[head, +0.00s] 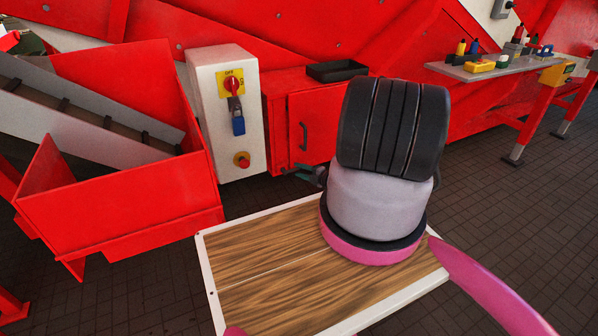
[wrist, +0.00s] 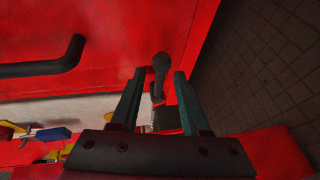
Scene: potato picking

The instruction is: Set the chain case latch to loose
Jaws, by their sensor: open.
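The chain case is the red cabinet with a door (head: 310,118) and a dark bar handle (head: 304,136); the handle also shows at the left of the wrist view (wrist: 45,65). A small dark latch lever (wrist: 160,63) with a rounded end shows near the case's edge in the wrist view. My gripper (wrist: 159,74) is open, with one finger on each side of the latch. I cannot tell whether either finger touches it. In the head view my gripper (head: 293,171) is low in front of the case door, and the latch cannot be made out there.
A white switch box (head: 207,85) with a red rotary switch, blue padlock and red button stands left of the case. A black tray (head: 337,70) sits on top. A red hopper (head: 130,205) is farther left. A shelf (head: 490,68) with tools is at right.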

